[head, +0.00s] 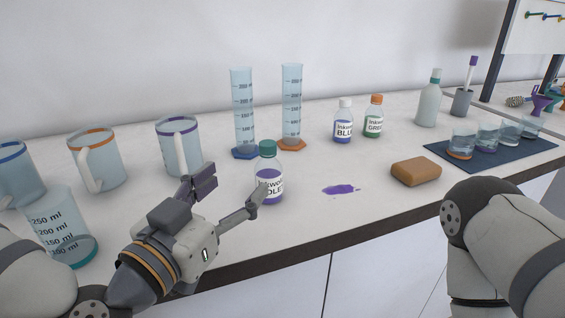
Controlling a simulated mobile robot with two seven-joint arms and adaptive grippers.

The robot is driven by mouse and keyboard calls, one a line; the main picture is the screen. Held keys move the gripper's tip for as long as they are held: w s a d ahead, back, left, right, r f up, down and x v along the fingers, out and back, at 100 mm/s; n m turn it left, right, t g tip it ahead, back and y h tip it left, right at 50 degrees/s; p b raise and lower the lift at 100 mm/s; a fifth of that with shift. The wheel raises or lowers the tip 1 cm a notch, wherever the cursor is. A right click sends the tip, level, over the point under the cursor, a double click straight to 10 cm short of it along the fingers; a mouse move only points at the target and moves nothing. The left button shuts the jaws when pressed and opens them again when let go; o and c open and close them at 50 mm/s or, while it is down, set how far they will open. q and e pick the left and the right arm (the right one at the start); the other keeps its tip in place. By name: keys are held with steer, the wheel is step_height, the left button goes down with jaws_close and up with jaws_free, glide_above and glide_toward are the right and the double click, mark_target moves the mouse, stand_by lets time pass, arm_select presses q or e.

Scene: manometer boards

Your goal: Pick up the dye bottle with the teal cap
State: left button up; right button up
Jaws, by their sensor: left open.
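The dye bottle with the teal cap (267,165) stands upright near the front of the white bench. It is clear, with a purple band and a label partly reading "Inkwo… OLE". My left gripper (234,184) is open, just left of the bottle. One finger is at the bottle's lower left and hides part of the label; the other is farther left. I cannot tell whether the finger touches the bottle. My right arm shows at the right, but its gripper is out of view.
Two measuring cylinders (243,115) (292,110) stand behind the bottle. Jugs (97,162) and a beaker (62,235) are at left. White-capped (343,125) and orange-capped (374,120) bottles stand behind right. A purple spill (341,189) and a brown sponge (416,171) lie to the right.

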mark_target(265, 159)
arm_select(q)
steer(key=f+b, duration=0.1)
steer(key=w+f+b, duration=0.1)
steer(key=shift+w+d+b, duration=0.3)
steer(key=shift+d+b, duration=0.05)
steer(key=shift+b, duration=0.05)
steer(key=shift+b+x, duration=0.45)
steer(key=shift+x, duration=0.4)
steer(key=x, duration=0.2)
steer(key=r+x, duration=0.1)
steer(key=x, duration=0.5)
steer(key=shift+s+d+r, duration=0.15)
steer(key=shift+d+r, duration=0.1)
steer(key=shift+r, duration=0.1)
steer(key=c, duration=1.5)
arm_select(e)
steer(key=s+f+g, duration=0.2)
steer(key=s+f, duration=0.3)
steer(key=shift+s, duration=0.3)
